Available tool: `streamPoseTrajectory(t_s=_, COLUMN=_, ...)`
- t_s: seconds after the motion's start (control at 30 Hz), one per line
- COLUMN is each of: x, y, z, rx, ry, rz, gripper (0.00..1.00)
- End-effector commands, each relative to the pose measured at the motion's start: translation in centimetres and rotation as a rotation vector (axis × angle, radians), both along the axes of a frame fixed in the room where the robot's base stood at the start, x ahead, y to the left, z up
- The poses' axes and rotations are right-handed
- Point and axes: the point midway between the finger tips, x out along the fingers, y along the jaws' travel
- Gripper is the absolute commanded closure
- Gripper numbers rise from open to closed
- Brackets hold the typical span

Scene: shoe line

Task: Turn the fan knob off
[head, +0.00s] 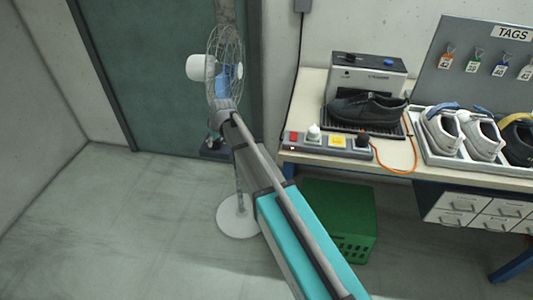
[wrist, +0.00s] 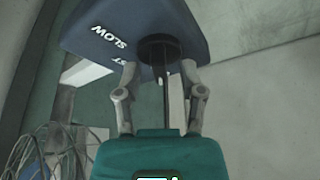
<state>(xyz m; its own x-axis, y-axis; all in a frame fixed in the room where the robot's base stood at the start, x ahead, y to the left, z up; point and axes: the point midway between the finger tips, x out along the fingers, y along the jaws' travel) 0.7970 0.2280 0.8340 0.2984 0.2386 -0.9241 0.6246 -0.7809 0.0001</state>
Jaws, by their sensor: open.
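The standing fan (head: 240,62) has a wire cage, a white motor housing and a round white base. A dark blue control box (head: 214,153) shows low on its pole, left of my arm. In the wrist view the control box (wrist: 190,25) fills the top, with SLOW and a partly hidden word ending in ST printed on it. The dark fan knob (wrist: 158,48) sticks out from its face. My gripper (wrist: 160,75) is open, with one finger on either side of the knob and visible gaps between. The knob's setting cannot be told.
A workbench (head: 400,178) on the right holds a black shoe (head: 367,107), a switch panel (head: 328,147) and a tray of shoes (head: 430,150). A green crate (head: 340,205) stands beneath. The floor at left (head: 120,220) is clear.

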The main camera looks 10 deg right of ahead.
Motion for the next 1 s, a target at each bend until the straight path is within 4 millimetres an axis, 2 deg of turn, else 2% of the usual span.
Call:
streamPoseTrajectory(t_s=0.77, x=0.0, y=0.1, z=0.0, rx=0.000, ry=-0.001, rz=-0.399, gripper=0.49)
streamPoseTrajectory(t_s=1.0, x=-0.9, y=-0.2, z=2.4, rx=0.001, ry=-0.001, rz=-0.412, gripper=0.49)
